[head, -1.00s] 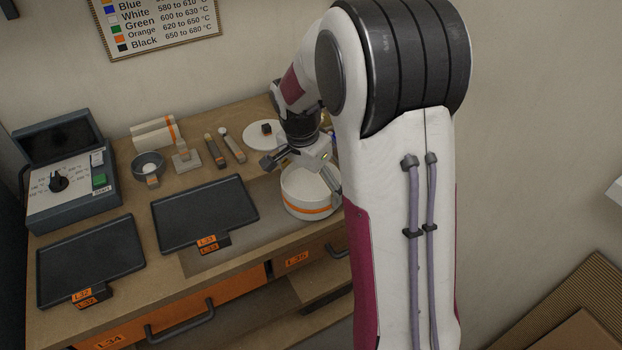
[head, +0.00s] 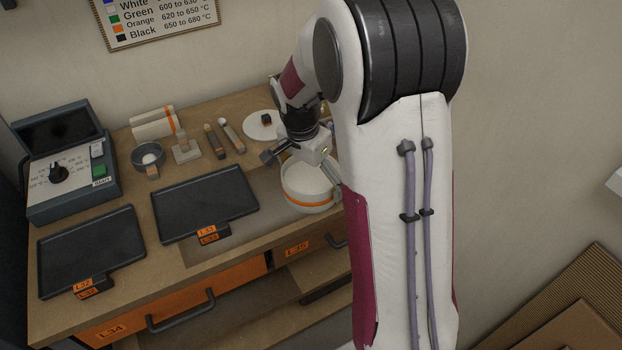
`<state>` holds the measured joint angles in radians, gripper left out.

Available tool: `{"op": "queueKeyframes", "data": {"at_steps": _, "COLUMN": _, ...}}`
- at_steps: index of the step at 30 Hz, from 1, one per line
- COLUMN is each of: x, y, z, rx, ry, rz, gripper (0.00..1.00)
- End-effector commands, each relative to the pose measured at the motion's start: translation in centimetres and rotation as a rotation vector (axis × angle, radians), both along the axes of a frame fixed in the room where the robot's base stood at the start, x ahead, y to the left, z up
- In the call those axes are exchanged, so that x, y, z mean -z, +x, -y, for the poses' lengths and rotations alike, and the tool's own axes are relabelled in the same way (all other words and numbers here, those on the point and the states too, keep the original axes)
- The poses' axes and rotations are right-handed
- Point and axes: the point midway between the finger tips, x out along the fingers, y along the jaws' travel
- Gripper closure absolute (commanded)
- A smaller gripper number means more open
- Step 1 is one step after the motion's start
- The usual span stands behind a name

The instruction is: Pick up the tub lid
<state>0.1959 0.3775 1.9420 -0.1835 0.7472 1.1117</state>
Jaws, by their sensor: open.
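The tub lid (head: 257,129) is a white disc with a small black knob (head: 266,118). It lies on the bench top behind the tub, partly hidden by my arm at its right. The tub (head: 296,201) is round and white with an orange band, and it stands uncovered at the bench's right. My gripper (head: 301,167) is open over the tub, with one dark finger at the tub's back left and the other near its right rim. I cannot tell whether the fingers touch the tub. The gripper is in front of the lid and apart from it.
Two black trays (head: 205,204) (head: 92,252) lie on the bench to the left. Behind them are a small bowl (head: 148,158), a grey stand (head: 186,150), two handled tools (head: 231,136) and white rolls (head: 155,126). A control box (head: 70,175) stands far left.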

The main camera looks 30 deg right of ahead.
Motion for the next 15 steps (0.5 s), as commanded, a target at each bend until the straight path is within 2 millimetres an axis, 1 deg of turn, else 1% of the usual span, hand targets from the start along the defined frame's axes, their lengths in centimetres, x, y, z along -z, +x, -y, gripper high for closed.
{"op": "queueKeyframes", "data": {"at_steps": 5, "x": -0.7, "y": 0.0, "z": -0.1, "rx": 0.0, "ry": -0.001, "rz": 0.001, "gripper": 0.0}}
{"op": "queueKeyframes", "data": {"at_steps": 8, "x": -1.5, "y": 0.0, "z": -0.2, "rx": 0.001, "ry": -0.001, "rz": 0.004, "gripper": 0.0}}
{"op": "queueKeyframes", "data": {"at_steps": 15, "x": -4.3, "y": -0.1, "z": -0.5, "rx": 0.0, "ry": -0.001, "rz": 0.004, "gripper": 0.0}}
